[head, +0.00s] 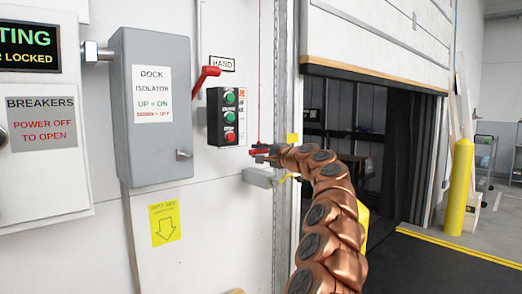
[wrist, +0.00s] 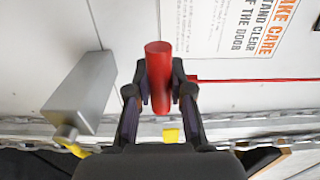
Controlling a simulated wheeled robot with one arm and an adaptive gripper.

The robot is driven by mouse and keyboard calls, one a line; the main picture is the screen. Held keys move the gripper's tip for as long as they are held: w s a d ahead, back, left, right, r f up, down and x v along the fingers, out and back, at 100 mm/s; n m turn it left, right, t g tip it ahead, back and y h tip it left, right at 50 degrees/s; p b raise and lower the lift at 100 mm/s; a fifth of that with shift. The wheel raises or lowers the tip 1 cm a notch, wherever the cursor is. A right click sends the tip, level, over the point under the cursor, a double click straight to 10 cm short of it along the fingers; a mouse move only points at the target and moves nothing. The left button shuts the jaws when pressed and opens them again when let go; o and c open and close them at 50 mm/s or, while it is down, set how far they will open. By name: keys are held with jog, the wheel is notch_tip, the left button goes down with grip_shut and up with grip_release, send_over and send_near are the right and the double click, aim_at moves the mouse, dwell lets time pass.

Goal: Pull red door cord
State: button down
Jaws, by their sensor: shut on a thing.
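The red door cord (head: 260,75) hangs down the white wall beside the door frame, to the right of the button box. Its lower end has a red cylindrical handle (wrist: 158,62). My gripper (head: 264,152) is shut on this handle, with one finger on each side of it in the wrist view (wrist: 159,85). The handle is partly hidden by my fingers in the head view. The door (head: 380,35) is partly raised, with a dark opening below its wooden bottom edge.
A grey isolator box (head: 150,150) with a red lever (head: 205,78) and a button box (head: 224,116) are on the wall at left. A small grey box (head: 262,177) juts out just below my gripper. A yellow post (head: 459,187) stands right of the doorway.

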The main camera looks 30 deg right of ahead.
jog(key=shift+f+b, duration=0.65)
jog(key=shift+f, duration=0.3)
grip_release()
jog(key=shift+s, duration=0.1)
jog(key=s+d+b, duration=0.1)
jog(key=s+b, duration=0.2)
jog(key=s, duration=0.6)
jog(key=shift+s+d+b, duration=0.2)
jog(key=shift+s+b, duration=0.15)
jog(key=shift+b, duration=0.05)
dwell(0.3)
dwell(0.7)
